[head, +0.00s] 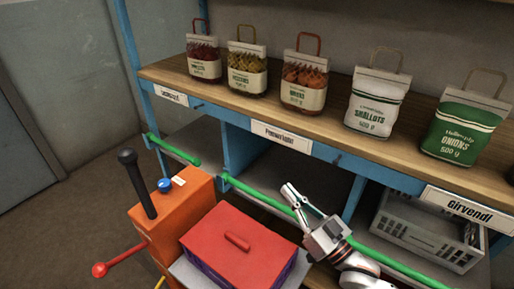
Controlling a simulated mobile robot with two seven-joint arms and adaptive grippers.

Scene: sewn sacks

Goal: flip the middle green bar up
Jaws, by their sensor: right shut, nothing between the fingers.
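A green bar (255,190) runs along the front of the middle compartment, below the wooden shelf. Another green bar (172,149) is in front of the left compartment. Green also shows to the right of my gripper (405,269), along the front of the right compartment; my gripper hides where the middle stretch ends. My right gripper (291,194) is shut and empty. Its fingers point up and left and overlap the right part of the middle bar in the picture; I cannot tell whether they touch it. My left gripper is not in view.
Several sewn sacks, such as the shallots sack (377,103), stand on the wooden shelf (225,97) above. A grey crate (405,237) sits in the right compartment. A red-lidded box (220,255) and an orange unit (172,217) with levers stand in front at left.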

